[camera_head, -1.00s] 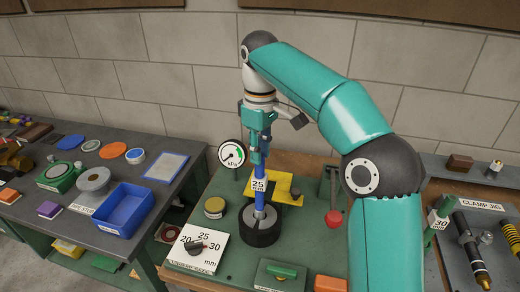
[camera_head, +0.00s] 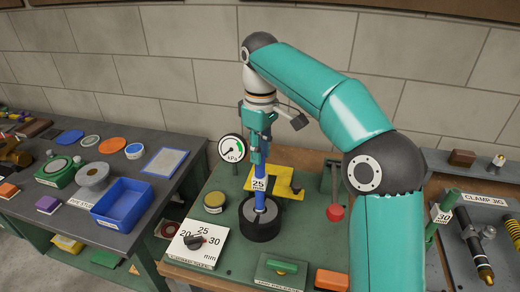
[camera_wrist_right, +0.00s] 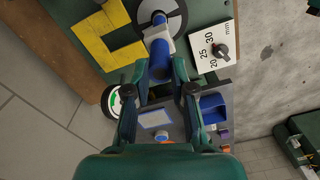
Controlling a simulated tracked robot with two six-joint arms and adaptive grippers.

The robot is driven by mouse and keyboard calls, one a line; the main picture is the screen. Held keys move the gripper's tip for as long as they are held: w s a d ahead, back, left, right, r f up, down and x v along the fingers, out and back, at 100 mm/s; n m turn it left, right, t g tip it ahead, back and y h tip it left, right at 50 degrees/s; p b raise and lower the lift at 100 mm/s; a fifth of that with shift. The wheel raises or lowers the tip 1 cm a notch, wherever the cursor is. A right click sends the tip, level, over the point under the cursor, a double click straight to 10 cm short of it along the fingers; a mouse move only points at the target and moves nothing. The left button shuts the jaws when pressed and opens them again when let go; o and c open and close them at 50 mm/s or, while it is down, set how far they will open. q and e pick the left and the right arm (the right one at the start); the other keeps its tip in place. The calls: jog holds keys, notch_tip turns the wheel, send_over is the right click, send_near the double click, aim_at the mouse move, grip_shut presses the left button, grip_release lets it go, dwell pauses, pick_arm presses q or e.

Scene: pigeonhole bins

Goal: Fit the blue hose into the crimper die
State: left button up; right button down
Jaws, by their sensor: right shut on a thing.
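The blue hose (camera_head: 260,170), with a white "25" label, stands about upright in my right gripper (camera_head: 258,152). The gripper is shut on its upper part. The black round crimper die (camera_head: 260,228) is straight below on the green bench. The hose's lower end reaches the die's central opening; how deep it sits I cannot tell. In the right wrist view the hose (camera_wrist_right: 160,65) runs from between the fingers (camera_wrist_right: 163,85) to the die (camera_wrist_right: 175,15). My left gripper is not in view.
A yellow bracket (camera_head: 290,183) stands close behind the die. A pressure gauge (camera_head: 232,148), a selector plate (camera_head: 197,243) marked 20, 25, 30 mm, and a red-knobbed lever (camera_head: 335,212) surround it. A blue bin (camera_head: 123,204) is on the left table; a clamp jig (camera_head: 482,235) is at right.

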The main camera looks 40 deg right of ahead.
jog(key=shift+f+b, duration=0.5)
jog(key=shift+f, duration=0.25)
jog(key=c, duration=0.9)
grip_release()
notch_tip(320, 180, up, 5)
jog(key=p, duration=0.5)
jog(key=shift+p, duration=0.4)
notch_tip(320, 180, up, 7)
jog(key=shift+r, duration=0.15)
